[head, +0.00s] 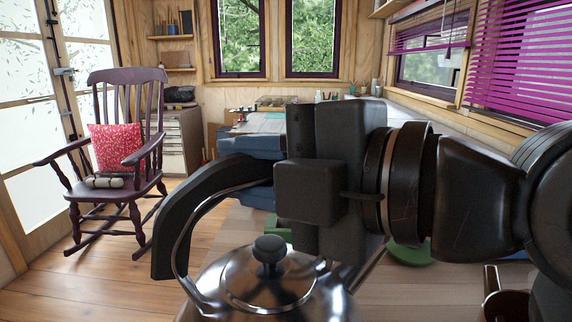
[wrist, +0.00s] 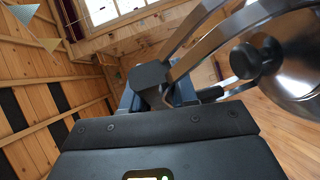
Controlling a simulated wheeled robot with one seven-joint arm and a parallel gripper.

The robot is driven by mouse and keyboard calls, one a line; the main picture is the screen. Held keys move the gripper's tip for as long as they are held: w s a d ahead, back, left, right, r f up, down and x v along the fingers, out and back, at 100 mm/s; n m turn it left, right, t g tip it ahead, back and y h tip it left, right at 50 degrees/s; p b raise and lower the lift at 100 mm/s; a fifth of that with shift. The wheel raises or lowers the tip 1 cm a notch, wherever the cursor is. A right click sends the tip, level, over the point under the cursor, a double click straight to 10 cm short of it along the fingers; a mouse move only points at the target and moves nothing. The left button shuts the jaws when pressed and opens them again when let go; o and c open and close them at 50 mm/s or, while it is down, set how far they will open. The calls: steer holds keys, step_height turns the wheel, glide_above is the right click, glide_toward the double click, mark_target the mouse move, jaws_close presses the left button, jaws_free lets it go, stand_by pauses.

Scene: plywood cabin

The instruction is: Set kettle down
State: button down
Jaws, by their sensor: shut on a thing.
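The shiny metal kettle (head: 265,292) with a black lid knob and a black arched handle is at the bottom middle of the head view. My gripper (head: 287,170) is shut on the kettle's handle at its upper right part. The kettle looks upright in the head view, but its base is cut off, so I cannot tell whether it touches a surface. In the wrist view the kettle (wrist: 298,85) shows at the upper right, with its handle running to my gripper (wrist: 155,82). My gripper and arm hide part of the handle.
A pale wooden surface (head: 400,285) lies behind and right of the kettle, with a green round thing (head: 410,252) on it. A copper-coloured vessel (head: 507,305) is at the lower right. A rocking chair (head: 125,185) with a red cushion stands at the left.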

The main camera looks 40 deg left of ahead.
stand_by(0.3)
steer(key=c, duration=0.8)
jaws_free()
steer(key=shift+c, duration=0.2)
steer(key=shift+o, duration=0.3)
steer(key=shift+f, duration=0.15)
steer(key=d+r+b, duration=0.1)
steer(key=d, duration=0.6)
steer(key=shift+d+r, duration=0.2)
steer(key=shift+d, duration=0.15)
